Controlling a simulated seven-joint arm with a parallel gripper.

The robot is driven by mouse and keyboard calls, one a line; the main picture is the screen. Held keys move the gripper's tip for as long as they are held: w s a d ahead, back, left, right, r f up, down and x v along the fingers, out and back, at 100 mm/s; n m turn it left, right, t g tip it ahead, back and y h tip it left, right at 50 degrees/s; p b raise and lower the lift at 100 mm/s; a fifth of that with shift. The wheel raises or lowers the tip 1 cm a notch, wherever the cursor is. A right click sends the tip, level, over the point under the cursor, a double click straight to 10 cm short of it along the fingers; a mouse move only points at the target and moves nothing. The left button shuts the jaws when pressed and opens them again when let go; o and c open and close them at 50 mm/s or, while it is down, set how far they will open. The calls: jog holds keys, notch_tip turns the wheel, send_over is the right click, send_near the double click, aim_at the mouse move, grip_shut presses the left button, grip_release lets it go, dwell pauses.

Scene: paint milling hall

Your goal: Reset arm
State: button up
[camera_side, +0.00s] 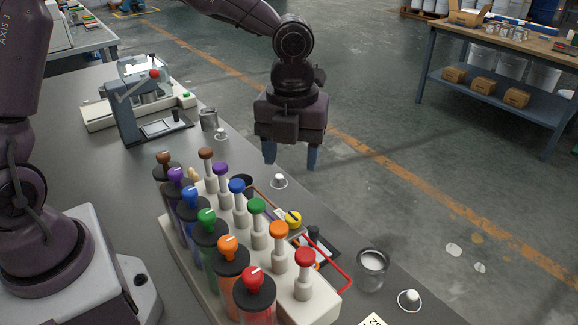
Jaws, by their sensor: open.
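My gripper (290,158) hangs in the upper middle of the side view, pointing down with its two blue fingertips apart. Nothing shows between the fingers. It appears above the far edge of the grey workbench (95,160), beyond the rack of colored dispensers. A small white cap-like piece (279,181) shows just below the fingers. My arm reaches in from the top left, and its base stands on the bench at left.
A dispenser rack (185,270) with several colored-knob canisters fills the bench front. A lever press (150,110) stands behind it. A metal cup (209,119), a glass jar (371,268) and another white piece (409,299) stand near the edge. A side table (500,45) is at upper right.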

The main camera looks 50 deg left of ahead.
jog(key=s+a+r+n+t, duration=0.2)
jog(key=s+n, duration=0.3)
jog(key=n, duration=0.4)
jog(key=s+a+r+n+t, duration=0.1)
jog(key=s+a+r+n, duration=0.3)
jog(key=n, duration=0.5)
jog(key=s+a+r+n+t, duration=0.2)
jog(key=s+r+n, duration=0.3)
jog(key=n, duration=0.5)
jog(key=s+a, duration=0.1)
jog(key=s, duration=0.1)
jog(key=shift+s+a+t, duration=0.3)
jog(key=shift+s+a, duration=0.1)
